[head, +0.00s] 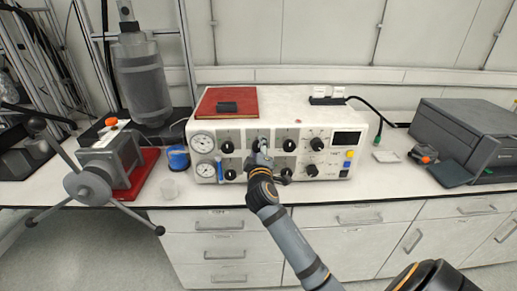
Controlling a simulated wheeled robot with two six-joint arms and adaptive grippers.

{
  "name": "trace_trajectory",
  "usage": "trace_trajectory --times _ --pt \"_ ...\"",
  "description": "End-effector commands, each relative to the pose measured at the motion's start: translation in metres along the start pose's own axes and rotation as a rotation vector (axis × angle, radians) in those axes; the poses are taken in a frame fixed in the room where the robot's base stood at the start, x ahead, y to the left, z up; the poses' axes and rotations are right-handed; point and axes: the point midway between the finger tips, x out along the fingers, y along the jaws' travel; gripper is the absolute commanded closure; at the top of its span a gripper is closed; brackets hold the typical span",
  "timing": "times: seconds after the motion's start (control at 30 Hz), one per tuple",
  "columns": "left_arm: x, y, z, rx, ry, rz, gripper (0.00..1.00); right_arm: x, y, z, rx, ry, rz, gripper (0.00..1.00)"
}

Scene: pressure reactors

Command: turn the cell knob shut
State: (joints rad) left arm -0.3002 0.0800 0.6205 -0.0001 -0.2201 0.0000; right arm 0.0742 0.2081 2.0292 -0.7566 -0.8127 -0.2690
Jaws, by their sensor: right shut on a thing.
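The white control unit (275,125) stands on the bench with black knobs, two gauges and a dark screen on its front. My right gripper (262,147) is at the upper row of the panel, left of its middle, and is shut on a knob there, which I take as the cell knob. The fingers mostly hide this knob, so its turned position cannot be told. Knob labels are too small to read. Other black knobs show to the left (226,147) and right (289,145). My left gripper is not in view.
A red book (226,98) with a small dark object lies on the unit. A dark grey printer-like box (465,135) stands at the right. Some bench top before it is clear.

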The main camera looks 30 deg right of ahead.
Motion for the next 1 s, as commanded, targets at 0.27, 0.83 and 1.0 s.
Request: trace_trajectory --times 0.27,0.83,1.0 --pt "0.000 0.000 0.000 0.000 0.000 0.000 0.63 0.000 -0.001 0.001 0.001 -0.002 -0.003 0.46" --pt "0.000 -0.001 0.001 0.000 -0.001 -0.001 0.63 -0.030 -0.002 0.001 0.003 -0.002 -0.004 0.36" --pt "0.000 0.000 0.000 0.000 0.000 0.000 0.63 -0.061 -0.003 0.001 0.005 -0.003 -0.007 0.36"
